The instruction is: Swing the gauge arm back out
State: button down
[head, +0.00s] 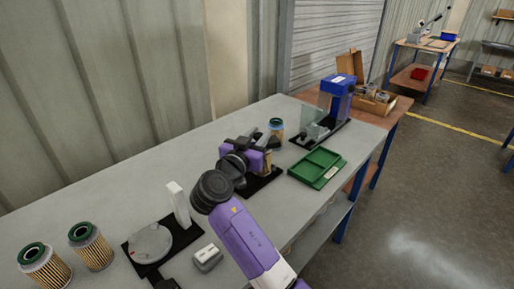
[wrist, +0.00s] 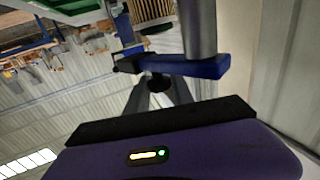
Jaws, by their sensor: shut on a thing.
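The gauge arm (wrist: 205,69) is a blue bar in the wrist view, joined to a grey metal post (wrist: 197,28). A dark round knob (wrist: 158,83) sits on the bar. My gripper (wrist: 160,88) is shut on this knob, with a finger on each side. In the head view my gripper (head: 268,143) is over a black base plate (head: 262,187) and hides most of the gauge. A pleated filter cartridge (wrist: 151,10) shows beyond the bar in the wrist view. Its yellow side (head: 267,161) shows partly under my gripper in the head view.
A green tray (head: 316,168) lies right of the gauge. A blue press-like device (head: 338,95) stands behind it. Two cartridges (head: 92,247) and a round-plate fixture (head: 150,243) are at the front left.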

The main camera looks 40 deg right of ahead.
jog(key=shift+s+a+m+g+h+b, duration=0.15)
jog(key=shift+s+m+g+h+b, duration=0.1)
jog(key=shift+m+g+b, duration=0.55)
jog(key=shift+s+a+m+g+h+b, duration=0.15)
jog(key=shift+s+m+g+h+b, duration=0.2)
jog(key=shift+g+b, duration=0.7)
jog(key=c, duration=1.1)
grip_release()
jog(key=shift+c, duration=0.2)
jog(key=s+a, duration=0.1)
jog(key=a, duration=0.6)
jog(key=shift+a+b, duration=0.4)
